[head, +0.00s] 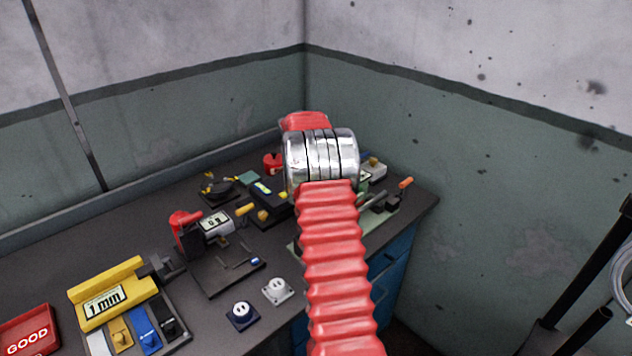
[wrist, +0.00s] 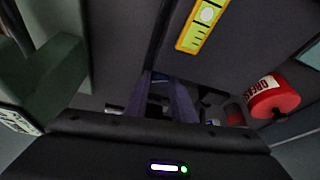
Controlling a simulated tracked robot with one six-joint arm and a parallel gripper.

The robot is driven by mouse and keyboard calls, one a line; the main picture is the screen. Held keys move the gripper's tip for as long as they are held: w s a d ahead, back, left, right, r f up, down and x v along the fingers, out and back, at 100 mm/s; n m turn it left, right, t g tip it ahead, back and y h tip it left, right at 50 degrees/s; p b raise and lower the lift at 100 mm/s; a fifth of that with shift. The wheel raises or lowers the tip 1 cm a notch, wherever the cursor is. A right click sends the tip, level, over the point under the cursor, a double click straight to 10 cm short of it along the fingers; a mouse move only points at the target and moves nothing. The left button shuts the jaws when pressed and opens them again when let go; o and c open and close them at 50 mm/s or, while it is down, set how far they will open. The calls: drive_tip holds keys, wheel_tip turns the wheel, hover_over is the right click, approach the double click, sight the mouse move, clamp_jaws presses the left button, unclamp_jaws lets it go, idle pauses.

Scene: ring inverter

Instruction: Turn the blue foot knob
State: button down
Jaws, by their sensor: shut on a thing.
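In the wrist view my gripper (wrist: 160,100) points at a dark bench device, its two dark fingers close together. They are shut on a small bluish part between them, which seems to be the blue foot knob; it is dim and mostly hidden by the fingers. In the head view my red ribbed arm and its metal wrist cover the gripper and what it holds, over the right end of the bench.
The wrist view shows a red grease can (wrist: 272,97) to the right and a yellow level (wrist: 203,25) above. On the dark bench, the head view shows a yellow gauge block (head: 105,295), a red GOOD tray (head: 28,330), two sockets (head: 277,290) and several small devices.

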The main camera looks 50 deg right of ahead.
drive_tip(key=shift+n+t, duration=0.4)
drive_tip(key=shift+n, duration=0.8)
drive_tip(key=c, duration=1.5)
unclamp_jaws()
drive_tip(key=shift+a+m, duration=0.1)
drive_tip(key=shift+m, duration=0.2)
